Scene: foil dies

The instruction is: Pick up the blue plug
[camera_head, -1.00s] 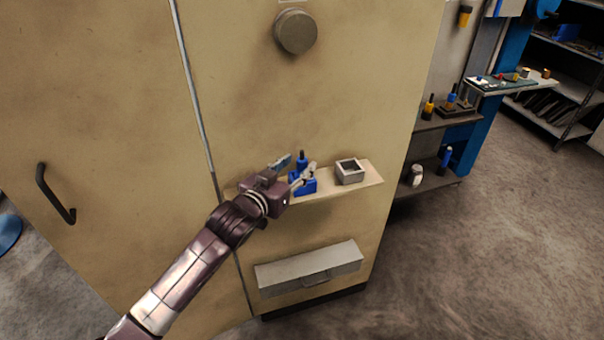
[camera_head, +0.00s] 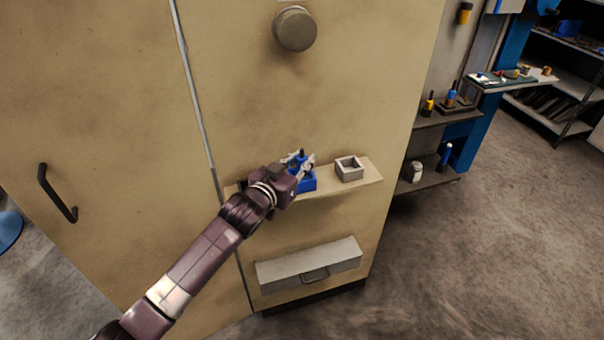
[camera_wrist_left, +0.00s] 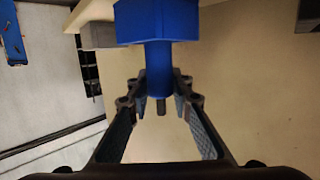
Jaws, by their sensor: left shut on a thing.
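The blue plug (camera_head: 308,184) stands upright on the small ledge of the beige cabinet in the head view. It has a wide blue base, a narrower blue shank and a dark tip. My left gripper (camera_head: 301,160) is shut on its shank, above the base. In the left wrist view the blue plug (camera_wrist_left: 157,22) appears with its base at the top and its shank between the fingers of my left gripper (camera_wrist_left: 160,92). The gripper hides part of the plug in the head view. My right gripper is not in view.
The ledge (camera_head: 328,190) also bears a grey open-topped square block (camera_head: 350,175), right of the plug. A round knob (camera_head: 295,29) sits above and a grey drawer (camera_head: 309,264) below. Shelves with yellow and blue items stand at right.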

